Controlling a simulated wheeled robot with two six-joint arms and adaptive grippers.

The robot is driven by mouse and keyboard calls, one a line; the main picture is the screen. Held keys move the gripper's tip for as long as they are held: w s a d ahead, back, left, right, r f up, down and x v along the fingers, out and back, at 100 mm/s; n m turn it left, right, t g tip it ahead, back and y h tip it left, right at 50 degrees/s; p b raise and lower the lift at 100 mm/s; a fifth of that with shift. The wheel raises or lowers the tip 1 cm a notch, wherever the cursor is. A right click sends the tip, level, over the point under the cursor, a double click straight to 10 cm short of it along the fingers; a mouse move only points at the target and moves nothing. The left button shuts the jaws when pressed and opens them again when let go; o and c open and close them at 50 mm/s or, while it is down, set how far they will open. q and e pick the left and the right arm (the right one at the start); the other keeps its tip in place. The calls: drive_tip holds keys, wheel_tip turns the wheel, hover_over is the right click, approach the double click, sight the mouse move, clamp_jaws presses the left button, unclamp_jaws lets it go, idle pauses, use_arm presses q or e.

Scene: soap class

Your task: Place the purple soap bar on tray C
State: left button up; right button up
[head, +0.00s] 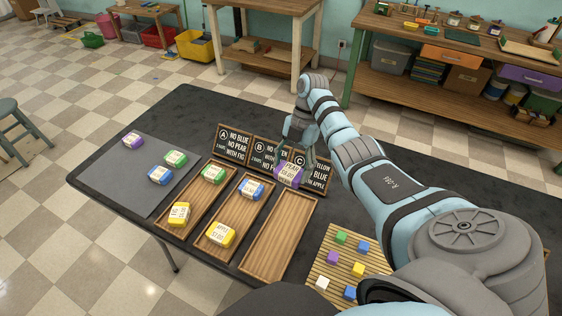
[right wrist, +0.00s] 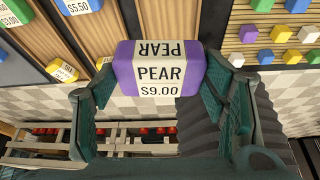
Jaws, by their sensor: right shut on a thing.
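My right gripper (head: 292,160) is shut on a purple soap bar (head: 288,176), with a white label. In the right wrist view the purple soap bar (right wrist: 192,72) sits between both fingers, and its label reads PEAR, $9.00. It is held near the far end of tray C (head: 278,240), the rightmost wooden tray, which looks empty. Sign C (head: 299,160) is partly hidden by my arm and the soap. My left gripper is out of view.
Tray A (head: 202,208) holds a green and a yellow bar; tray B (head: 240,217) holds a blue and a yellow bar. Green and blue bars lie on the grey mat (head: 135,175). A slatted board (head: 323,270) with coloured cubes stands right of tray C. Signs line the trays' far ends.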

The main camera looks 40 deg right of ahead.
drive_tip(key=shift+s+d+r+n+b, duration=0.3)
drive_tip(key=shift+d+r+n, duration=0.3)
drive_tip(key=shift+d+r, duration=0.15)
drive_tip(key=b, duration=1.5)
hover_over(292, 211)
drive_tip(key=d, duration=0.1)
drive_tip(key=f, duration=1.5)
drive_tip(key=shift+w+d+f, duration=0.15)
drive_tip(key=shift+w+d, duration=0.05)
drive_tip(key=shift+w, duration=0.1)
wheel_tip(292, 211, down, 4)
drive_tip(key=shift+f+b, duration=0.15)
drive_tip(key=shift+b, duration=1.1)
drive_tip(key=shift+c, duration=0.5)
drive_tip(key=o, duration=1.3)
